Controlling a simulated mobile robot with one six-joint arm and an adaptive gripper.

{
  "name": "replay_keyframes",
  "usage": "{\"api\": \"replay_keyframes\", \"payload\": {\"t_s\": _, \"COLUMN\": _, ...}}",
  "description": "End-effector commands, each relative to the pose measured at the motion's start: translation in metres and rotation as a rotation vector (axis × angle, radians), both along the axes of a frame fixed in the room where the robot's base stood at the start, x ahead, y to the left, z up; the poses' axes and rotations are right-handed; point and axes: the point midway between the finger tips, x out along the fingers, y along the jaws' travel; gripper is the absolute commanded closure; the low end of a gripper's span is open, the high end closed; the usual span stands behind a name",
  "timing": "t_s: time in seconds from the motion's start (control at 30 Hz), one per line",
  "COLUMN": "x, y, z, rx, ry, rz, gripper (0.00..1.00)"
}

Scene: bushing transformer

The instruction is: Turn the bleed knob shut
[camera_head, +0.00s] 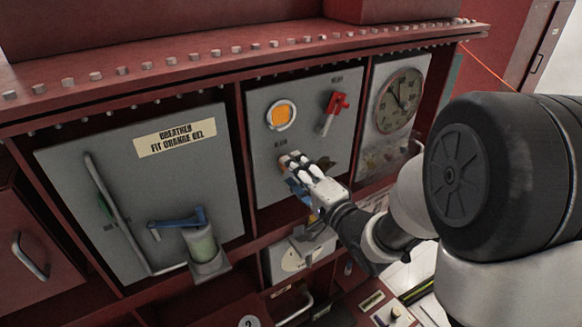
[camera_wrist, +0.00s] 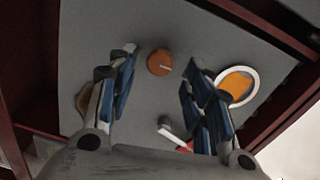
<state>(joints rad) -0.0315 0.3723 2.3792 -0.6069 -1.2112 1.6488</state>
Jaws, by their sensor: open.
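The bleed knob, a round orange-brown knob (camera_wrist: 159,62) with a pale line on its face, is on the grey panel in the wrist view. In the head view it is mostly hidden behind my gripper (camera_head: 302,172), below a small label. My gripper in the wrist view (camera_wrist: 160,78) is open, its blue-padded fingers spread wide on either side of the knob. The fingers appear apart from the knob, and nothing is between them in contact. Its exact distance to the panel I cannot tell.
On the same panel are an orange window in a white ring (camera_head: 281,115) and a red-handled valve (camera_head: 336,106); a round gauge (camera_head: 399,100) is to the right. Left is a grey door (camera_head: 110,190) with a long handle. Red frame ribs border the panel.

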Motion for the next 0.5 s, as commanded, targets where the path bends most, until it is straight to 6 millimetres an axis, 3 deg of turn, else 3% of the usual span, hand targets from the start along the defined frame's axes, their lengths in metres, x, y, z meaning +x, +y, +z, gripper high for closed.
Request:
{"api": "replay_keyframes", "payload": {"t_s": 0.2, "x": -0.028, "y": -0.02, "z": 0.002, "rx": 0.0, "ry": 0.0, "rz": -0.003, "gripper": 0.54}}
{"api": "replay_keyframes", "payload": {"t_s": 0.5, "x": -0.038, "y": -0.026, "z": 0.002, "rx": 0.001, "ry": -0.001, "rz": 0.0, "gripper": 0.54}}
